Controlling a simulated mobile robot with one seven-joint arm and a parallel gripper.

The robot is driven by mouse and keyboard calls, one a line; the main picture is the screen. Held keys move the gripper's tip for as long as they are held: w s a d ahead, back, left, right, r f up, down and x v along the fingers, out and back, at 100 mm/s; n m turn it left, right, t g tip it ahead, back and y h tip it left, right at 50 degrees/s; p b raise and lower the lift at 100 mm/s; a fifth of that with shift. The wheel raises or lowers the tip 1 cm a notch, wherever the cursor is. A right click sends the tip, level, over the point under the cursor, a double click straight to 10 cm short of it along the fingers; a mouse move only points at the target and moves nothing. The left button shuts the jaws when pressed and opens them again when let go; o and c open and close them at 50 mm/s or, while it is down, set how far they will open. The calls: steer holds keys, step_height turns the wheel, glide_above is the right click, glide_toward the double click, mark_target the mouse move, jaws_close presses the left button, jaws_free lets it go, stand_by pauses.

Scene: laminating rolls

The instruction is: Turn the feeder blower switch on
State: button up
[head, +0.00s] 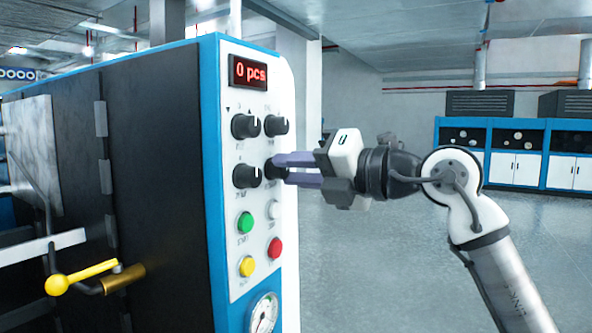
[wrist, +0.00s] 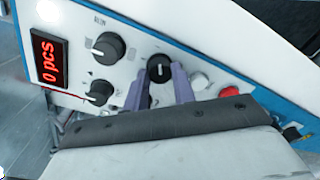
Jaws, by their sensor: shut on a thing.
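My gripper (head: 281,170) reaches in from the right and is shut on the lower right knob (head: 271,173), which is partly hidden by the fingers. In the wrist view this knob (wrist: 159,67) sits between the two purple fingers, with a pale mark on its face. I cannot tell from its label whether it is the feeder blower switch.
Other knobs are the upper left (head: 245,126), upper right (head: 276,125) and lower left (head: 247,176). Below are a green button (head: 245,222), white button (head: 274,209), yellow button (head: 247,266) and red button (head: 275,248). A display (head: 248,72) reads "0 pcs". Floor at right is clear.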

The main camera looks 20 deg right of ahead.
steer(key=o, duration=1)
steer(key=shift+d, duration=0.1)
steer(key=b+v, duration=0.2)
steer(key=v, duration=1.1)
steer(key=shift+s+d, duration=0.2)
steer(key=shift+s, duration=0.1)
